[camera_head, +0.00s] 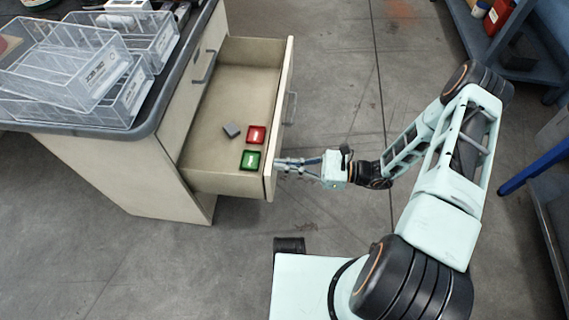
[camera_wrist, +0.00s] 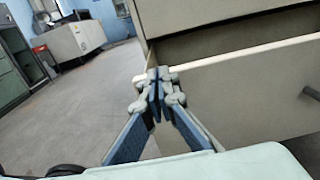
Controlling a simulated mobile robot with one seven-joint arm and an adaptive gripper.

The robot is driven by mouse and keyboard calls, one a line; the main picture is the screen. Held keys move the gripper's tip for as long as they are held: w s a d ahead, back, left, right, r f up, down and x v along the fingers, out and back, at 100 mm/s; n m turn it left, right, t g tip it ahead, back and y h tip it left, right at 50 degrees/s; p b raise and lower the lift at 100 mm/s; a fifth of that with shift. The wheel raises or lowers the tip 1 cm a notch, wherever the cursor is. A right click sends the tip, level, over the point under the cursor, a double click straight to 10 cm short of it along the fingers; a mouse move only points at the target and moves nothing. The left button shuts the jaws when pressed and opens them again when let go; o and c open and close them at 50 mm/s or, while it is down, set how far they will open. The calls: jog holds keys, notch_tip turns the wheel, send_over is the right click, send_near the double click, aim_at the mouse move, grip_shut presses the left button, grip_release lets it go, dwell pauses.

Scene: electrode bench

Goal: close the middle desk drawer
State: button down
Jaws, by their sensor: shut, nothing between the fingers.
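The open desk drawer (camera_head: 215,112) is pulled far out of the beige desk, with its front panel toward the right and a grey bar handle (camera_head: 290,107) on it. It holds a red block, a green block and a small grey piece. My gripper (camera_head: 279,164) is shut and empty, at the near end of the drawer front, on its outer face. In the wrist view my gripper's fingertips (camera_wrist: 157,78) are together close to the left edge of the drawer front (camera_wrist: 240,95); I cannot tell whether they touch it.
Clear trays (camera_head: 75,65) stand on the dark desktop at the left. Another handle (camera_head: 205,66) shows on the closed drawer front above. A blue-framed shelf (camera_head: 500,40) stands at the upper right. The grey floor (camera_head: 340,80) right of the drawer is clear.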

jog(key=a, duration=2.3)
jog(key=shift+w, duration=0.4)
jog(key=shift+d, duration=0.1)
